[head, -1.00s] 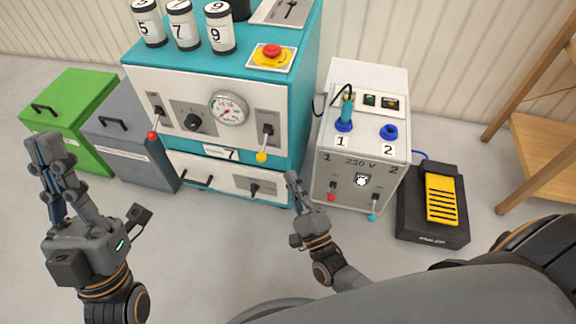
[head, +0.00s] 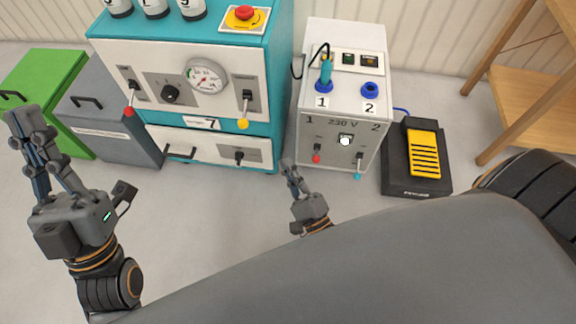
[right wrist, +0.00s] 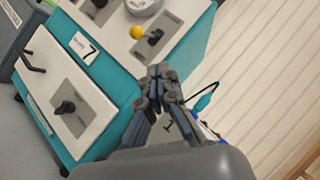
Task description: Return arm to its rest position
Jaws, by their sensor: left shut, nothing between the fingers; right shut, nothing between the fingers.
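My left gripper (head: 28,125) is shut and empty at the left of the head view, in front of the grey bin. My right gripper (head: 288,167) is shut and empty near the middle of the head view, in front of the gap between the teal machine and the 230 V box. In the right wrist view the right gripper's fingertips (right wrist: 158,72) are together, with the teal machine behind them. My right arm's large grey link hides the lower right of the head view and part of the right forearm.
The 230 V box (head: 342,150) holds a teal plug (head: 325,72) in socket 1. A yellow pedal (head: 424,153), a wooden shelf (head: 530,75), a green bin (head: 45,70) and a grey bin (head: 110,140) stand around. Open floor lies in front.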

